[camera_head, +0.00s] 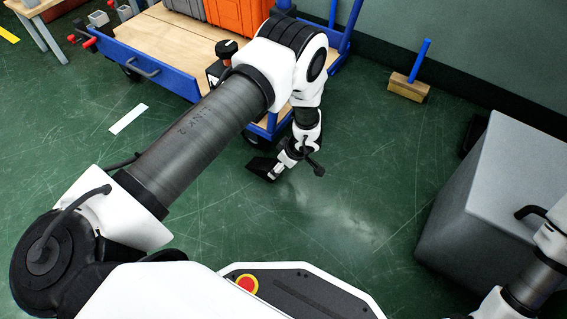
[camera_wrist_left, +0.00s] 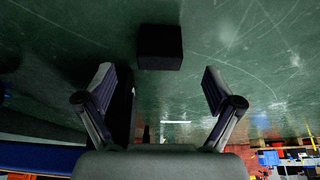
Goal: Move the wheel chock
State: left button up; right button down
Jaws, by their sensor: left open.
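A dark block, which looks like the wheel chock (camera_wrist_left: 160,47), lies on the green floor in the left wrist view. It is centred ahead of my left gripper (camera_wrist_left: 159,80), whose two fingers are spread with no contact visible. In the head view the dark chock (camera_head: 261,167) sits on the floor at the tip of my left gripper (camera_head: 277,168), near the cart's front corner. The gripper partly hides it there. My right arm enters at the lower right, but its gripper is out of view.
A blue-framed cart (camera_head: 160,71) with a wooden deck carries orange bins (camera_head: 236,16) at the top. A large grey box (camera_head: 480,215) stands at the right. A wooden block with a blue handle (camera_head: 409,86) is near the wall. The floor between cart and box is clear.

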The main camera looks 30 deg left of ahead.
aim_at(262, 165)
pick_arm(q)
jog(key=b+x, duration=0.3)
jog(key=x, duration=0.3)
jog(key=shift+f+b, duration=0.25)
jog(key=shift+b, duration=0.15)
pick_arm(e)
jog(key=f, duration=0.1)
jog(key=w+f, duration=0.1)
jog(key=f, duration=0.3)
jog(key=shift+w, duration=0.25)
jog(key=shift+r, duration=0.15)
pick_arm(q)
jog(key=shift+r, duration=0.1)
jog(key=c, duration=1.5)
